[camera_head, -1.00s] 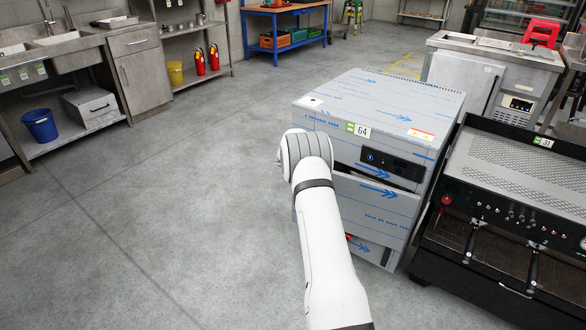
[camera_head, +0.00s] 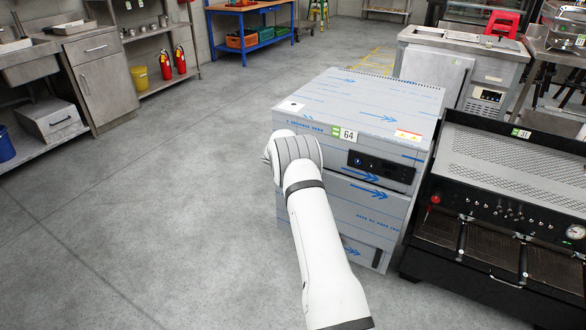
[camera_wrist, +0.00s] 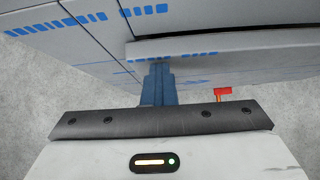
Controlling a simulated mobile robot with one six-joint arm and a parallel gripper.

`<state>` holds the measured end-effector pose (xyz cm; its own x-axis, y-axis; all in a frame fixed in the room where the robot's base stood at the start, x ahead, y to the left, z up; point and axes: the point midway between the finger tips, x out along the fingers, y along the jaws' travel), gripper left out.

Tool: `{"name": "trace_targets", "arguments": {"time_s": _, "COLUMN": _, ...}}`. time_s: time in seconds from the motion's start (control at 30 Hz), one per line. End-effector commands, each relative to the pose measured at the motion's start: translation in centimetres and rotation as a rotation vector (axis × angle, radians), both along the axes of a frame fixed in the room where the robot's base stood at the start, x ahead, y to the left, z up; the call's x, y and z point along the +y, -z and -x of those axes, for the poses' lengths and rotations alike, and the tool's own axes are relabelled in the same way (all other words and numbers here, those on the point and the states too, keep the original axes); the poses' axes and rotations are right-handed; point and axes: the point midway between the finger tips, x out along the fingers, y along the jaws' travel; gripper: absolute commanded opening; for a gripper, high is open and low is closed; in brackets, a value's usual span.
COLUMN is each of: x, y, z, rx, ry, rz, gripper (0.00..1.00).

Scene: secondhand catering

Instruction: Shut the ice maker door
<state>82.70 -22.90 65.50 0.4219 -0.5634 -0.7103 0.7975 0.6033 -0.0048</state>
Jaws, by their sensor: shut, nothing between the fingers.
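The ice maker (camera_head: 365,110) is a boxy steel cabinet with blue-printed film and a green tag marked 64. Its front door (camera_head: 375,215) lies below the dark control panel and looks nearly in line with the front; I cannot tell if it is fully shut. My arm covers its left part. In the wrist view, the edge of a film-covered panel, seemingly the door (camera_wrist: 225,46), crosses above my gripper (camera_wrist: 159,68). The blue fingers are together and empty, with their tips at that edge; contact is unclear. In the head view my wrist hides the fingers.
A black espresso machine (camera_head: 500,200) stands close on the ice maker's right. A small red part (camera_wrist: 222,92) shows right of the fingers in the wrist view. Open grey floor (camera_head: 150,230) lies to the left. A steel counter (camera_head: 465,60) stands behind.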

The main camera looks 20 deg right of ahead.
Motion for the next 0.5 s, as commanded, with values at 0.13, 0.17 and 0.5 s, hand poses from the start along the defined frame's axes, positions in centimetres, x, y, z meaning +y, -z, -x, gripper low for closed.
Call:
{"name": "trace_targets", "arguments": {"time_s": 0.13, "x": -0.4, "y": -1.1, "z": 0.0, "rx": -0.022, "ry": 0.005, "rz": 0.009, "gripper": 0.0}}
{"name": "trace_targets", "arguments": {"time_s": 0.17, "x": -0.1, "y": -1.0, "z": 0.2, "rx": -0.021, "ry": 0.004, "rz": 0.009, "gripper": 0.0}}
{"name": "trace_targets", "arguments": {"time_s": 0.5, "x": 5.2, "y": -3.8, "z": 3.7, "rx": -0.009, "ry": 0.003, "rz": 0.005, "gripper": 0.0}}
